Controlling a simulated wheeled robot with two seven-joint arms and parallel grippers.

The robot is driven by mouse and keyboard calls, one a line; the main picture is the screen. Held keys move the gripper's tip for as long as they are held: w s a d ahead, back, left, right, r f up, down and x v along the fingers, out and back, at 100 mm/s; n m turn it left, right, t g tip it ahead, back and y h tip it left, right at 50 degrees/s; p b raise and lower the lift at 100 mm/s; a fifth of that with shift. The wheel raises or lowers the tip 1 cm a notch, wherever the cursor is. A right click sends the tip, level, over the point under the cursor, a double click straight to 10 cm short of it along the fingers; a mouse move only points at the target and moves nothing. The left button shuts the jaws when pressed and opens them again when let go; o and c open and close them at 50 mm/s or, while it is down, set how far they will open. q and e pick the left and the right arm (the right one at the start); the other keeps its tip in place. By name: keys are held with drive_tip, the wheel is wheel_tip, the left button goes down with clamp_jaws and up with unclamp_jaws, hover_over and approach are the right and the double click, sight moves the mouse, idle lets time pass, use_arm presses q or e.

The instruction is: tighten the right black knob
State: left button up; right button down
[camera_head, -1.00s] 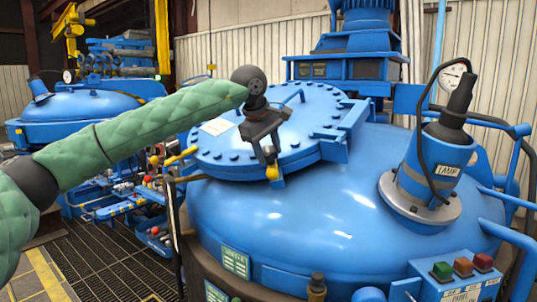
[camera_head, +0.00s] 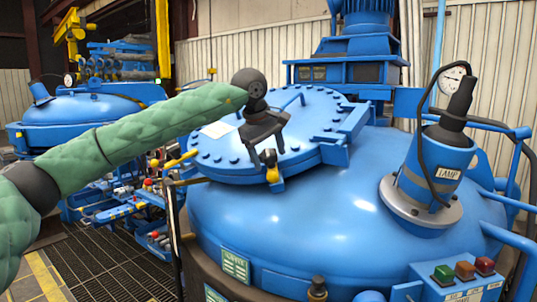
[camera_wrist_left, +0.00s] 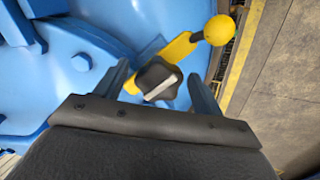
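The black knob (camera_wrist_left: 158,78) is a lobed knob with a pale bar across its face, on a yellow handle (camera_wrist_left: 178,47) that ends in a yellow ball. In the head view the knob (camera_head: 269,157) shows at the front edge of the round blue lid (camera_head: 315,115), above the yellow handle end (camera_head: 272,174). My left gripper (camera_head: 268,150) is over it from above. In the left wrist view the fingers of the gripper (camera_wrist_left: 160,82) stand apart on either side of the knob, with a gap on both sides. My right gripper is out of view.
Another yellow handle (camera_head: 181,159) sits at the lid's left edge. A lamp housing (camera_head: 432,165) with a dark cable rises from the vessel (camera_head: 340,225) on the right. A button box (camera_head: 460,283) is at the lower right. Grating floor (camera_head: 110,260) lies at left.

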use_arm(q)
drive_tip(key=shift+s+a+r, duration=0.1)
drive_tip(key=shift+a+r, duration=0.05)
drive_tip(key=shift+r, duration=0.25)
drive_tip(key=b+v, duration=0.1)
drive_tip(key=v, duration=0.6)
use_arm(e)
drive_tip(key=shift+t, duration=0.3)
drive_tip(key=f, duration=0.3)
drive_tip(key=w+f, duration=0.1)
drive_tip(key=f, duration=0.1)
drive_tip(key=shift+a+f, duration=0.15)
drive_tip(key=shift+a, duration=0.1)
use_arm(q)
drive_tip(key=shift+f, duration=0.1)
